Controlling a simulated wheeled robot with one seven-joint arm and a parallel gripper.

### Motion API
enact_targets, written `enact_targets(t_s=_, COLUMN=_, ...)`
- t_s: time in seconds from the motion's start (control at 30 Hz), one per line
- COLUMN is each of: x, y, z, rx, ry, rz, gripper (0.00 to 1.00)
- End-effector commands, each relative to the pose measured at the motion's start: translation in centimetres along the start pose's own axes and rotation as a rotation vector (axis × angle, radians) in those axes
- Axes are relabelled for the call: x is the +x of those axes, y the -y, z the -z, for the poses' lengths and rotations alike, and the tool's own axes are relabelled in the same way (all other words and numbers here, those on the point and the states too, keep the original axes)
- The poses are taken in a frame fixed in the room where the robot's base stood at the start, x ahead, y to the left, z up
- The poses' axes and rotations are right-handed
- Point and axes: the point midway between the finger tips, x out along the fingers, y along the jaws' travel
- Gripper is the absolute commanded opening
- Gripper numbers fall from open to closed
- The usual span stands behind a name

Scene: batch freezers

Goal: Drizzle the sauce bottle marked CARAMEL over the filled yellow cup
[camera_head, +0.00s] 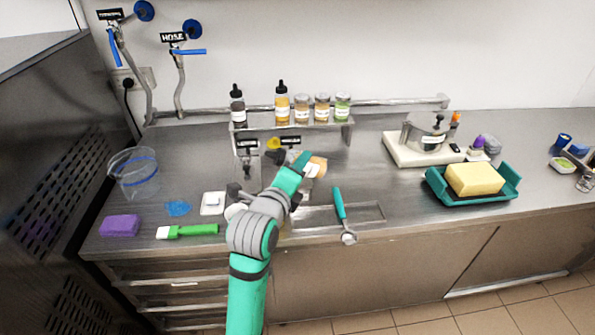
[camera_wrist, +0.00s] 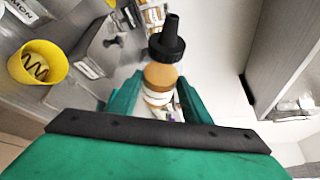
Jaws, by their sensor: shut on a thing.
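My gripper (camera_wrist: 150,92) is shut on an amber sauce bottle (camera_wrist: 158,80) with a black nozzle cap, its teal fingers on both sides. I cannot read this bottle's label. In the head view my gripper (camera_head: 300,165) is over the counter in front of the shelf, with an orange-tan patch beside it. The yellow cup (camera_wrist: 38,64) shows at the left of the wrist view, apart from the bottle, with dark zigzag lines in its opening. In the head view a yellow patch (camera_head: 273,143), likely this cup, is partly hidden behind my gripper.
A low shelf (camera_head: 340,124) holds a dark bottle (camera_head: 237,105), another amber bottle (camera_head: 282,103) and several jars (camera_head: 321,108). A metal dispenser (camera_head: 247,165) stands left of my gripper. A scoop (camera_head: 341,213) lies right. Clear counter lies further right, before a teal tray (camera_head: 435,190).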

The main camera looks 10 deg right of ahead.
Motion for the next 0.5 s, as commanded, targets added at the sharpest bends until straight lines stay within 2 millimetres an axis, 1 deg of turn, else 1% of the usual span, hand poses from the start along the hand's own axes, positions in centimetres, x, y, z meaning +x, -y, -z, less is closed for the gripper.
enact_targets(t_s=0.33, x=-0.16, y=0.06, z=-0.35, rx=0.014, ry=0.005, rz=-0.007, gripper=0.20)
enact_targets(t_s=0.5, x=-0.30, y=0.76, z=-0.63, rx=0.099, ry=0.006, rz=-0.050, gripper=0.20)
